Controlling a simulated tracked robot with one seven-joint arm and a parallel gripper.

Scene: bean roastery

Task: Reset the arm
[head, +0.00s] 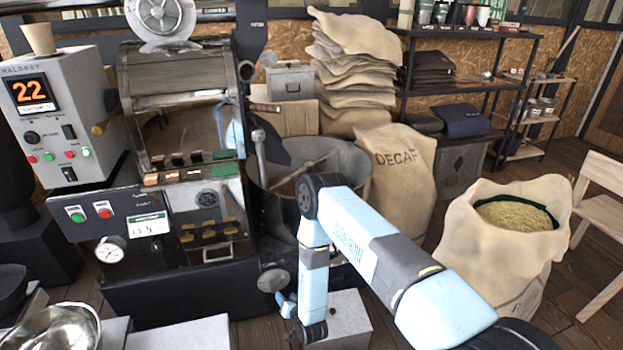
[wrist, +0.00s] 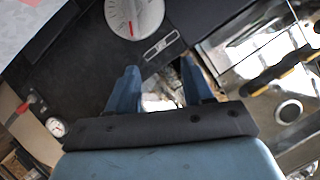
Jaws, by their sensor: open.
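My gripper (wrist: 158,85) shows in the wrist view with its two blue fingers apart and nothing between them. In the head view my light-blue arm reaches in from the lower right, bends, and hangs down in front of the roaster (head: 180,190). The small blue fingers (head: 287,305) show low beside a pale grey block (head: 345,318), in front of the machine. In the wrist view a white round dial (wrist: 135,14) with a red mark lies beyond the fingertips. A dark panel surrounds it.
A round cooling bin (head: 345,160) stands behind my arm. An open sack of beans (head: 495,250) is at the right, near a wooden chair (head: 600,200). A DECAF sack (head: 395,180) stands behind. A metal bowl (head: 55,328) is at the lower left. Floor shows between the sacks.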

